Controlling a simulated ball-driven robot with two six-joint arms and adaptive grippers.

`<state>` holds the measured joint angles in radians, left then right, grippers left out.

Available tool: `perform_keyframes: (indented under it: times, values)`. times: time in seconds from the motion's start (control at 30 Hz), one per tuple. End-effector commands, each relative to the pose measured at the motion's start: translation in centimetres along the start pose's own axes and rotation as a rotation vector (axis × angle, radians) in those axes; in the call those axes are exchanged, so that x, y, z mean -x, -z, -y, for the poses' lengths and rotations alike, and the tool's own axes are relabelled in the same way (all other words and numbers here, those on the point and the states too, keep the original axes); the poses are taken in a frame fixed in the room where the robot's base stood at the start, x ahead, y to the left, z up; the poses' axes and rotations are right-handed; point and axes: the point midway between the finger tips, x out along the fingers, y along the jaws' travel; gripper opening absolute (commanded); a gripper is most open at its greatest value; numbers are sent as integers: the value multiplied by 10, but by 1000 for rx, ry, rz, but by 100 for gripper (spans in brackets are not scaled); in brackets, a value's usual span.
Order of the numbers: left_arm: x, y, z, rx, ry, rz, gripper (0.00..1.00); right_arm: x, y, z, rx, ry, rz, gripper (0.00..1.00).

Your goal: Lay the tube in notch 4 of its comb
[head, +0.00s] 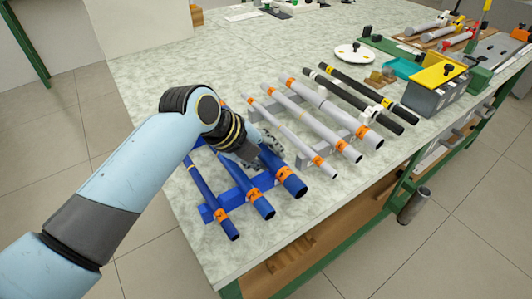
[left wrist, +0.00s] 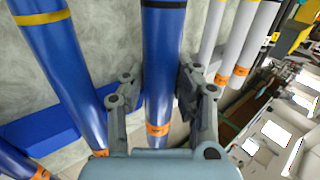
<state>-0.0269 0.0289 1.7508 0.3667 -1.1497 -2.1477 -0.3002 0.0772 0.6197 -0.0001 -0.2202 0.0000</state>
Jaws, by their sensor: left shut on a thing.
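My left gripper (head: 262,152) is shut on a thick blue tube (head: 291,182), the rightmost of three blue tubes in the head view. In the left wrist view the fingers (left wrist: 153,105) stand on both sides of this tube (left wrist: 160,60), near its orange band. The blue comb (head: 206,213) lies under the blue tubes; its bar also shows in the left wrist view (left wrist: 40,128). Two other blue tubes, a thin one (head: 214,203) and a thicker one (head: 252,192), lie to the left. The gripper hides whether the held tube touches a notch. My right gripper is not in view.
Grey-white tubes (head: 318,122) lie on a grey comb just right of the held tube. Black tubes (head: 365,92) lie beyond them. A grey box with a yellow top (head: 438,77) and a white disc (head: 354,54) stand farther right. The front table edge is close.

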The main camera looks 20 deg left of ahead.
Motion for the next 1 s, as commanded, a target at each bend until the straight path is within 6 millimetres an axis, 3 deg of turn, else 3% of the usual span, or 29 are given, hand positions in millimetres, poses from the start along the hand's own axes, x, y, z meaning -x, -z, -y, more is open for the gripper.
perform_keyframes:
  times: [0.17,0.2,0.4,0.77,1.0]
  values:
    - [-3,0,-3,0,0,0,10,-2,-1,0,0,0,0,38]
    - [-4,0,-3,0,0,0,29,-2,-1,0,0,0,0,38]
    - [-3,0,-2,0,0,0,55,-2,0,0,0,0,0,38]
    - [3,0,-3,-1,-2,0,55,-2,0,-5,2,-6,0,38]
    - [50,-1,-3,-4,0,3,55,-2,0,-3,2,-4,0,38]
